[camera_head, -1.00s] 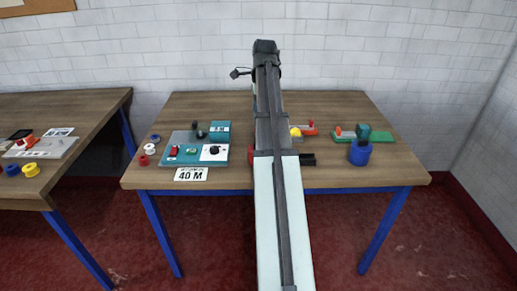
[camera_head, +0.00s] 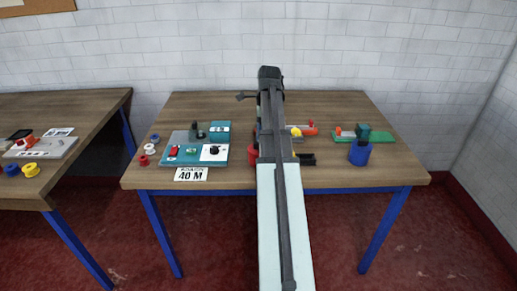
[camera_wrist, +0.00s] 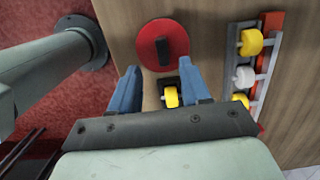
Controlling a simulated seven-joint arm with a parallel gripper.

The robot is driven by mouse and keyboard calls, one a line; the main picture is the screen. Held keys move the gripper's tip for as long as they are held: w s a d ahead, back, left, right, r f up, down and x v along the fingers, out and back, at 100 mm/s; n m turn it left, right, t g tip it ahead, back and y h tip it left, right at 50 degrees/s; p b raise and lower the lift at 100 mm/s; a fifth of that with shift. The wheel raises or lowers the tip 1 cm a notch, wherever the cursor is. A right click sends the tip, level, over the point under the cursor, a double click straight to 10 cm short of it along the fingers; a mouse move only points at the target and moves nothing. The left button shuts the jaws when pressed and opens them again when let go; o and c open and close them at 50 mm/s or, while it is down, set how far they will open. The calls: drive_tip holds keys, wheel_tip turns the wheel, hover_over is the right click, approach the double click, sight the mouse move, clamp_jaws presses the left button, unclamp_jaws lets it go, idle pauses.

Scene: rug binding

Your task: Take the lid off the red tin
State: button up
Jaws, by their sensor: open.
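The red tin shows from above in the wrist view as a round red lid (camera_wrist: 145,43) with a dark bar handle (camera_wrist: 164,46) across its middle. The lid appears seated, and the tin's sides are hidden below it. My gripper (camera_wrist: 161,78) is open, its two blue fingers apart, with the lid ahead of them in the picture. No contact with the handle shows. In the head view a small red part of the tin (camera_head: 252,154) shows at the left of my arm, which hides the rest of it and my gripper.
A yellow spool (camera_wrist: 170,97) shows between my fingers in the wrist view. A rack (camera_wrist: 265,65) holds yellow and white spools at the right. In the head view a blue pot (camera_head: 360,154) stands right and a teal-grey board (camera_head: 182,153) lies left.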

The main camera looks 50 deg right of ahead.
sight(258, 146)
drive_tip(key=shift+w+a+f, duration=0.1)
drive_tip(key=shift+w+f, duration=0.1)
drive_tip(key=shift+f, duration=1.1)
drive_tip(key=shift+w+a+f, duration=0.1)
drive_tip(key=shift+w+f, duration=0.1)
drive_tip(key=shift+f, duration=1.1)
drive_tip(key=shift+c, duration=0.3)
clamp_jaws()
